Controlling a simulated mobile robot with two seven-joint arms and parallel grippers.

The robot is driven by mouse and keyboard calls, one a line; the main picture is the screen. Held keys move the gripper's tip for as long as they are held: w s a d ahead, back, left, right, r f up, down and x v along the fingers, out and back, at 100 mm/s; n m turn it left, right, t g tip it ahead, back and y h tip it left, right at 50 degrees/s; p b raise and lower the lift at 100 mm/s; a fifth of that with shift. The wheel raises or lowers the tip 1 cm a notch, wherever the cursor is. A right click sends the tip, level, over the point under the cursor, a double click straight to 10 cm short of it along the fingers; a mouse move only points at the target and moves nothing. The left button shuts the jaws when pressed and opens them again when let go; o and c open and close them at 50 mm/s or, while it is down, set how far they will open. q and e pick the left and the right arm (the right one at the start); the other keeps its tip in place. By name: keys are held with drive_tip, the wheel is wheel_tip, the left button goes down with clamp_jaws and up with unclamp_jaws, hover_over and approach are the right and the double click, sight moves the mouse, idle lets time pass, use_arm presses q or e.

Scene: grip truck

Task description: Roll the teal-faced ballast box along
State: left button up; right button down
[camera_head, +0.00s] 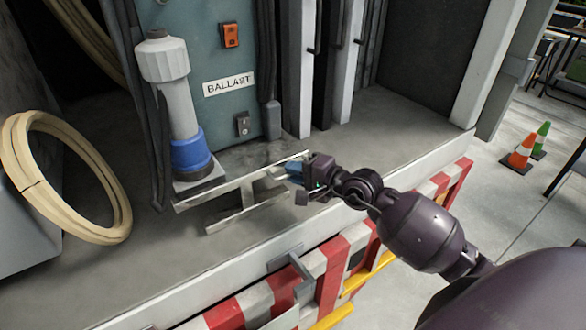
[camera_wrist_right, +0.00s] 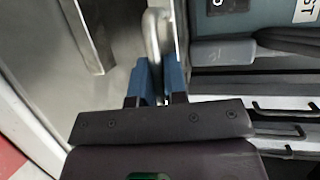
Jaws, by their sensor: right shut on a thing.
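The teal-faced ballast box (camera_head: 212,62) stands upright on the grey truck bed, with a white BALLAST label, an orange switch and a grey socket on its face. A low metal frame (camera_head: 243,188) sticks out in front of its foot. My right gripper (camera_head: 284,174) is shut on a pale metal bar at the frame's right end. In the right wrist view the blue fingers (camera_wrist_right: 160,78) close around this bar (camera_wrist_right: 153,40), and the teal face (camera_wrist_right: 255,18) shows at upper right. My left gripper is not in view.
A grey and blue plug (camera_head: 178,105) stands at the box's left. A coiled beige hose (camera_head: 65,180) lies farther left. The bed's front edge has red and white stripes (camera_head: 335,265). Bed floor right of the box (camera_head: 385,125) is clear. Traffic cones (camera_head: 520,150) stand on the ground outside.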

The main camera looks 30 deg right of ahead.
drive_tip(key=shift+s+a+f, duration=0.1)
drive_tip(key=shift+s+f, duration=0.05)
drive_tip(key=shift+f, duration=0.15)
drive_tip(key=c, duration=1.4)
unclamp_jaws()
drive_tip(key=shift+s, duration=0.1)
drive_tip(key=shift+o, duration=1.1)
drive_tip(key=shift+s+r, duration=0.15)
drive_tip(key=shift+r, duration=0.05)
drive_tip(key=v, duration=1)
drive_tip(key=shift+s+d, duration=0.2)
drive_tip(key=shift+d, duration=0.05)
drive_tip(key=shift+r, duration=0.1)
